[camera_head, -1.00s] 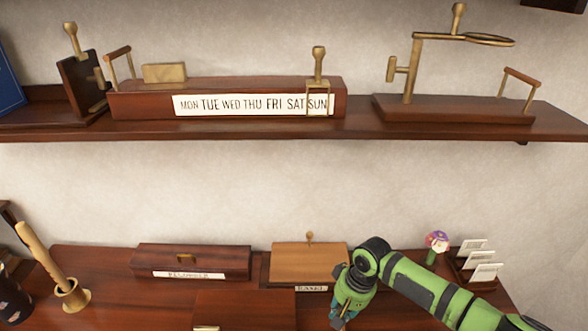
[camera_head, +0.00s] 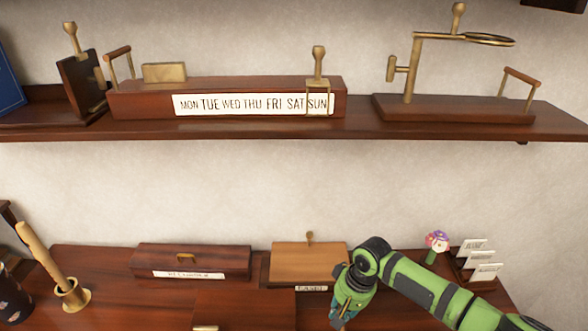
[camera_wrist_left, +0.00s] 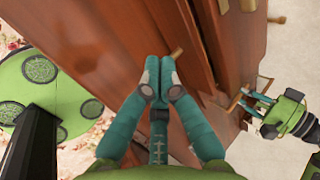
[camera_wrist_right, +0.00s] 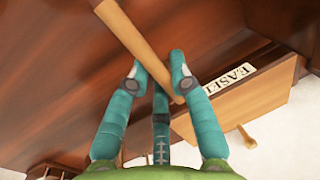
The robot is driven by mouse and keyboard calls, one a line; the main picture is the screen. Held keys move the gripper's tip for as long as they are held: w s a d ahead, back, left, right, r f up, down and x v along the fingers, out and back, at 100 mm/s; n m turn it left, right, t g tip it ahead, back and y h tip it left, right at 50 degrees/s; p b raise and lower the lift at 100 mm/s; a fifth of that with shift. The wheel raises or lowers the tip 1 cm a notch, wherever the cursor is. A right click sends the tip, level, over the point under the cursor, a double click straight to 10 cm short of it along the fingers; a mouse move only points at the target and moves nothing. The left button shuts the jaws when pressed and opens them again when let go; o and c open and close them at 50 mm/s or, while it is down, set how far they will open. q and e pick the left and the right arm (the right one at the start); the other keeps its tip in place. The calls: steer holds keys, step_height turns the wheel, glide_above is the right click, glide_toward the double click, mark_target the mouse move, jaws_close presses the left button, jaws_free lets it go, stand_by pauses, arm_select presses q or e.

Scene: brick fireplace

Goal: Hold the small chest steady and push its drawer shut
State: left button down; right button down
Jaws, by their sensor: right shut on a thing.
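The dark red wooden chest (camera_head: 245,308) stands at the bottom middle of the head view, its lower front cut off. A small brass knob (camera_head: 206,328) shows at its lower edge. In the left wrist view, my left gripper (camera_wrist_left: 160,68) has its fingers together beside a knob (camera_wrist_left: 176,53) on a red wooden front (camera_wrist_left: 185,25); I cannot tell if they touch. My left arm is outside the head view. My right gripper (camera_head: 345,308) is shut on a light wooden bar (camera_wrist_right: 130,35), seen between its fingers (camera_wrist_right: 163,85) in the right wrist view. How far the drawer stands out is unclear.
A box labelled EASEL (camera_head: 308,262) stands behind the right gripper. A long dark box (camera_head: 190,261), a brass cup with a stick (camera_head: 72,295), a small figure (camera_head: 437,243) and a card holder (camera_head: 480,262) share the desk. A shelf (camera_head: 360,130) hangs above.

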arm_select(q)
steer(key=shift+x, duration=4.45)
arm_select(e)
steer(key=shift+s+f, duration=0.15)
arm_select(q)
steer(key=shift+w, duration=0.15)
steer(key=shift+v, duration=2.55)
steer(key=shift+w+r, duration=0.1)
steer(key=s+r, duration=0.2)
steer(key=s, duration=1.2)
steer(key=shift+d+r, duration=0.15)
steer(key=shift+d, duration=0.1)
